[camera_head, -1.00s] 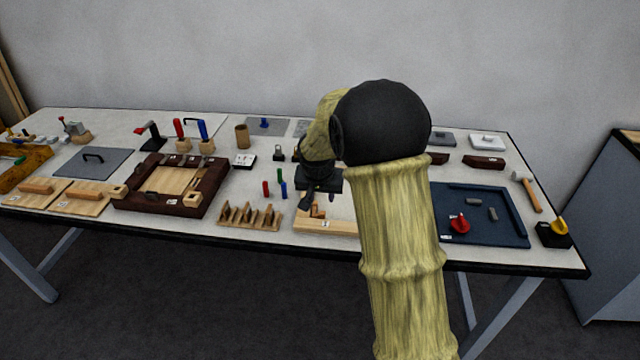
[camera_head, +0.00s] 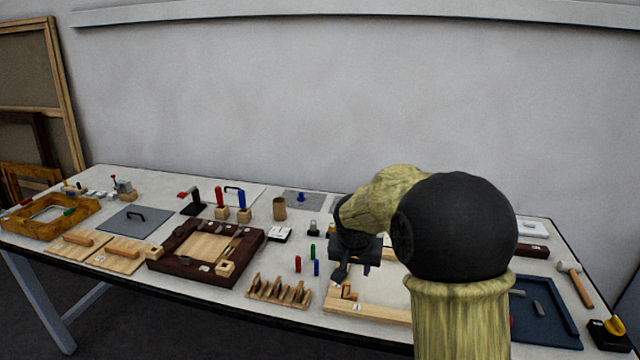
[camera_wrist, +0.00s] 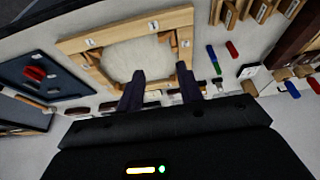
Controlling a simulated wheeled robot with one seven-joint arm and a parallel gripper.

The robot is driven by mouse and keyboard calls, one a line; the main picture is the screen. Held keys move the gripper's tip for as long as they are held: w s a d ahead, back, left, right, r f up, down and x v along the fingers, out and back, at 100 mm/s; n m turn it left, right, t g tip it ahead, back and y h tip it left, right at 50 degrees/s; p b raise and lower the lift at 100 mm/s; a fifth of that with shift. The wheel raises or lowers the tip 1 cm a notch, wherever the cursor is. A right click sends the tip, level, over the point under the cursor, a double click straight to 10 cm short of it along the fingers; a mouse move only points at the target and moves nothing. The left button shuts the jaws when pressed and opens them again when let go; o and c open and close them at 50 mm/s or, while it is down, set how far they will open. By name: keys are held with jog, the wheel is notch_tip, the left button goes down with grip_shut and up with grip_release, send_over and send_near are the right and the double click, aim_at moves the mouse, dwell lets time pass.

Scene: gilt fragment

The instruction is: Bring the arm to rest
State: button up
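My gripper (camera_head: 352,274) hangs over the middle right of the white table (camera_head: 150,303), above a light wooden frame (camera_head: 362,310). In the wrist view my gripper (camera_wrist: 161,90) shows two dark fingers held apart with nothing between them. The wooden frame (camera_wrist: 78,44) lies beyond the fingertips and encloses a pale patch. My arm is bent, and its elbow and forearm hide part of the table's right side in the head view.
A dark brown frame (camera_head: 160,262), a slotted wooden rack (camera_head: 278,293) and small red, green and blue pegs stand to the left. A blue tray (camera_head: 546,318), a mallet (camera_head: 580,288) and a black block with a yellow piece (camera_head: 611,333) are at the right.

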jog(key=s+d+n+p, duration=0.1)
jog(key=s, duration=1)
jog(key=s+d+f+n+g+y+p, duration=0.1)
jog(key=s+d+n+p, duration=0.1)
jog(key=s, duration=1)
jog(key=shift+s+f+g, duration=0.15)
jog(key=shift+f+g, duration=0.1)
jog(key=shift+g, duration=0.05)
jog(key=shift+d, duration=0.15)
